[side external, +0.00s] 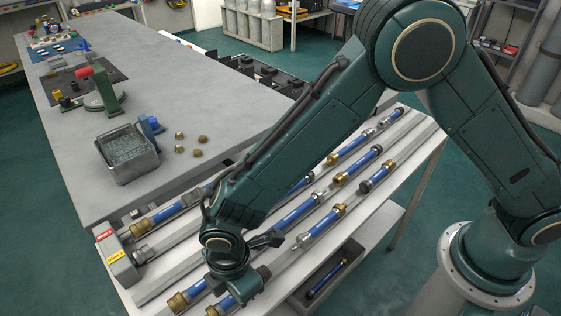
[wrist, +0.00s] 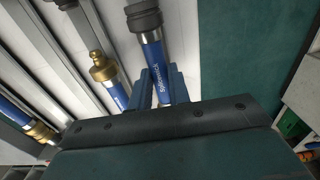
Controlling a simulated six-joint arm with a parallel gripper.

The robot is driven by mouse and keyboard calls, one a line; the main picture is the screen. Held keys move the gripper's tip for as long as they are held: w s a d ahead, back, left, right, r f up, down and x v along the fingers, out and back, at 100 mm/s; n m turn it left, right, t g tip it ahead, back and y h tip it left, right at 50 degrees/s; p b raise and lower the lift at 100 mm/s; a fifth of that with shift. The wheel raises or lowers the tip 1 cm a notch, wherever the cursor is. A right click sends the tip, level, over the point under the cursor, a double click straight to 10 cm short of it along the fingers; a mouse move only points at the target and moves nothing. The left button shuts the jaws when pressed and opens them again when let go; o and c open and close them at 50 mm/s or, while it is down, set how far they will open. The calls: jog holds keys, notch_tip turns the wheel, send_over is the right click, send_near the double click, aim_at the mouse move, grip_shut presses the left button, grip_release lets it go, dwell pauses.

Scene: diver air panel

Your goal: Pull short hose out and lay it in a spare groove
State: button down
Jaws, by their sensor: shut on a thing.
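My gripper (side external: 240,288) is low over the near left end of the hose rack (side external: 411,145), shut on a short blue hose. In the wrist view my gripper (wrist: 161,88) has a finger on each side of this short blue hose (wrist: 153,55), which has a dark grey end fitting and white lettering. In the side view its brass end (side external: 214,310) shows below my gripper, and my wrist hides part of it. I cannot tell whether it is raised from its groove. Other blue hoses (side external: 300,208) lie in grooves between pale rails.
A second hose with a brass end (wrist: 103,68) lies close left of the held one. A grey box with red and yellow labels (side external: 117,262) stands at the rack's left end. A dark bin (side external: 330,272) with a hose sits below. A wire basket (side external: 127,153) stands on the bench.

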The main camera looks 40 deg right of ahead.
jog(key=c, duration=1.2)
grip_release()
jog(key=shift+c, duration=0.2)
notch_tip(320, 180, up, 14)
jog(key=shift+d, duration=0.1)
